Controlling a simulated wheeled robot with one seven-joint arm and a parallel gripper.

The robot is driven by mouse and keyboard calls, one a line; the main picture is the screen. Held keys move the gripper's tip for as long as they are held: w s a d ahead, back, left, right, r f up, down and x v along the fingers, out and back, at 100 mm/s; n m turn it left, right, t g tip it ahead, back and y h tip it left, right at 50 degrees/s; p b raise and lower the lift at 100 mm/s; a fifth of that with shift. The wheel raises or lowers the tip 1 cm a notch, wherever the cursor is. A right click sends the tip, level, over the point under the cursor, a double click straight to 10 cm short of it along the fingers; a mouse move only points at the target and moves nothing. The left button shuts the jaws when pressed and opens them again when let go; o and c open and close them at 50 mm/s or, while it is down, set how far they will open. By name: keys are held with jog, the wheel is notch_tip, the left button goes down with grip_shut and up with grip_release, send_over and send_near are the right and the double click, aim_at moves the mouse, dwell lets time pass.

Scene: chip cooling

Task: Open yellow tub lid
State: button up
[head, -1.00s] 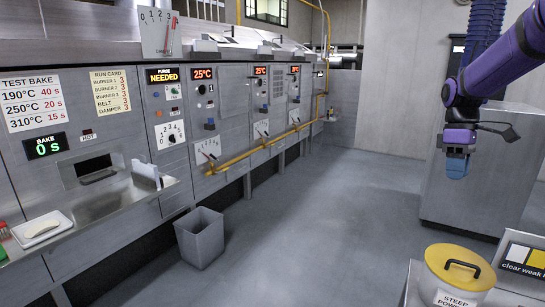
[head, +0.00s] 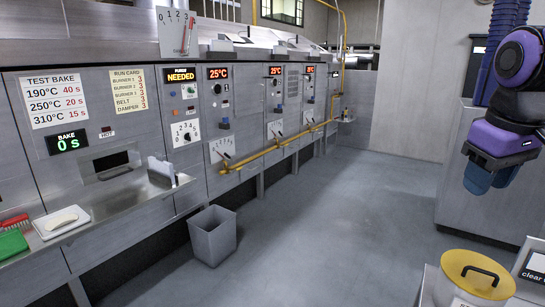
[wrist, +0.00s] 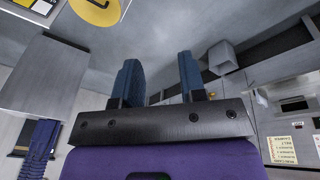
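The yellow tub lid (head: 478,272) sits at the lower right of the head view, on top of a pale tub (head: 462,302) that is mostly cut off by the frame. A black arched handle (head: 482,272) stands on the lid. In the wrist view part of the lid (wrist: 97,10) shows at the top left. My gripper (head: 477,181) hangs above and apart from the lid. In the wrist view my gripper (wrist: 159,78) has its two blue fingers spread with nothing between them.
A counter edge (head: 432,285) and a sign (head: 535,265) stand beside the tub. A grey cabinet (head: 455,190) is behind my arm. A grey bin (head: 212,238) stands on the floor by the oven panels at left. The middle floor is clear.

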jog(key=s+a+f+m+t, duration=0.2)
jog(key=s+a+t, duration=0.1)
jog(key=s, duration=0.5)
jog(key=shift+s+y, duration=0.3)
jog(key=shift+y, duration=0.1)
jog(key=n+g+h, duration=0.1)
jog(key=n+g, duration=0.3)
jog(key=n, duration=0.7)
send_over(478, 269)
jog(key=s+a, duration=0.1)
jog(key=s, duration=0.1)
notch_tip(478, 269, down, 23)
jog(key=f, duration=0.3)
jog(key=w+f, duration=0.1)
jog(key=f, duration=0.3)
jog(key=w+d+f, duration=0.1)
jog(key=f, duration=0.2)
jog(key=shift+f, duration=0.15)
